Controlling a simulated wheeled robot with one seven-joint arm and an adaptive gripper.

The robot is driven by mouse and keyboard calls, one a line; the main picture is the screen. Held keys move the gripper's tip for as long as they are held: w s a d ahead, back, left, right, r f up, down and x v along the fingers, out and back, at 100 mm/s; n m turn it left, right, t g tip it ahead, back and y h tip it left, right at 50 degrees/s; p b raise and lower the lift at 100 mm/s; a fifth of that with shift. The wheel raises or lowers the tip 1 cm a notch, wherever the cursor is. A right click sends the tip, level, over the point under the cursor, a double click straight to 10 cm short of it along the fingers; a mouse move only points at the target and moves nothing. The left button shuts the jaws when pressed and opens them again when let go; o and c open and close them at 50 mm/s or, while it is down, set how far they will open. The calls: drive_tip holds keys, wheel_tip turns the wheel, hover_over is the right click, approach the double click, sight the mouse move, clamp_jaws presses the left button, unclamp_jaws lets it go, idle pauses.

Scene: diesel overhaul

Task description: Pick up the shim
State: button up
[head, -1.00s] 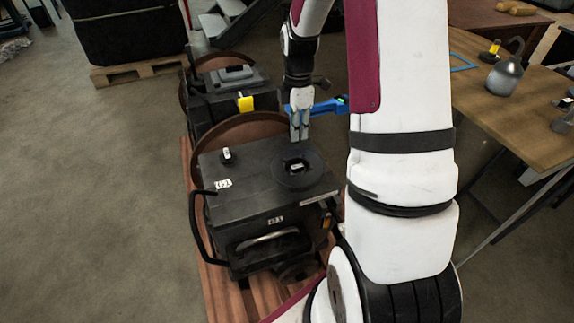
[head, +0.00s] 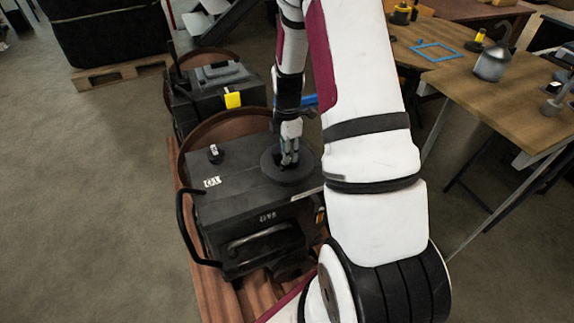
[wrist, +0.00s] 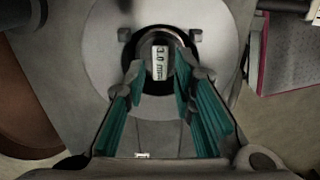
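The shim (wrist: 160,62) shows in the wrist view as a small piece with a white label ending in "mm", inside a dark round recess with a metallic rim. The recess is in the middle of a round disc (wrist: 105,55), which also shows on top of the near black engine (head: 266,170) in the head view. My gripper (wrist: 160,70) is open, with its fingertips on either side of the label. In the head view my gripper (head: 289,163) points down over the disc and hides the shim. I cannot tell whether the fingers touch it.
A second engine (head: 215,92) with a yellow tag stands behind the near one. A wooden workbench (head: 465,85) with a grey can (head: 492,63) stands at right.

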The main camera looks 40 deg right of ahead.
wheel_tip(320, 180, down, 3)
drive_tip(key=shift+r, duration=0.2)
drive_tip(key=shift+c, duration=0.5)
drive_tip(key=shift+r, duration=0.1)
clamp_jaws()
